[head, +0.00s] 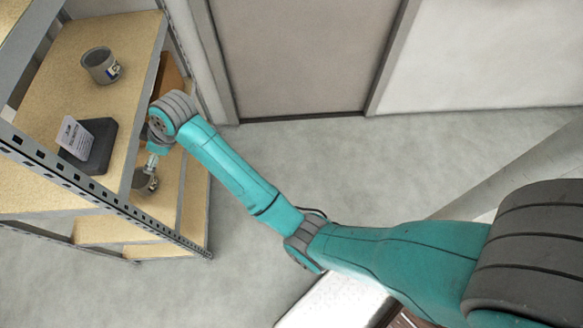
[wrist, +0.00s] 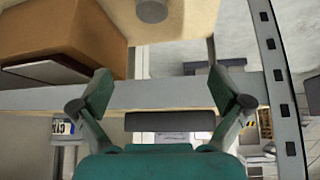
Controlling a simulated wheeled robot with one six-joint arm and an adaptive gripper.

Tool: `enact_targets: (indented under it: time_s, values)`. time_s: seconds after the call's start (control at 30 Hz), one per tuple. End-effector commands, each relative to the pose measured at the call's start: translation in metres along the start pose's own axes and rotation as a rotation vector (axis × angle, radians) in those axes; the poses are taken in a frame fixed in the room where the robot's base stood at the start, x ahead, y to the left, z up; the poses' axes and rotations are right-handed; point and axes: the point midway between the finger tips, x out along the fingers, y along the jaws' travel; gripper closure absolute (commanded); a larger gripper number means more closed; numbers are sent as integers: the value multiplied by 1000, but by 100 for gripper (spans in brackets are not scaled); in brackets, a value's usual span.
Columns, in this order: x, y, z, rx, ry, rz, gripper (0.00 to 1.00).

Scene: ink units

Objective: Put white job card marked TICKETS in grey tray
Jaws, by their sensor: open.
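A white card (head: 75,137) with dark print stands tilted in a dark grey block-like holder (head: 90,152) on the upper shelf at the left of the head view. Its print is too small to read, so I cannot tell whether it says TICKETS. I cannot pick out a grey tray for certain in either view. My gripper is by the shelf's edge, right of the holder and partly hidden in the head view. In the wrist view my gripper (wrist: 161,88) is open, with nothing held between its fingers and a pale shelf beam (wrist: 165,95) behind them.
A grey mug (head: 101,66) with a label stands farther back on the upper shelf. The metal shelf upright (head: 60,170) runs along the front. A brown box (wrist: 65,35) and a grey cylinder (wrist: 152,10) show in the wrist view. The floor (head: 290,160) is clear.

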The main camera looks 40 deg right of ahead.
Motion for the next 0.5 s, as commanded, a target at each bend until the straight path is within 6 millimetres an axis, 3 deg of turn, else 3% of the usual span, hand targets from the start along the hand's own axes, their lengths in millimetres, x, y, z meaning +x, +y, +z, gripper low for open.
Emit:
enact_targets:
  time_s: [0.03, 0.2, 0.5]
  values:
    - [8, -4, 25, 27, 10, 18, 0]
    - [23, -14, 92, 112, 66, 92, 0]
    - [14, -41, 201, 235, 168, 224, 0]
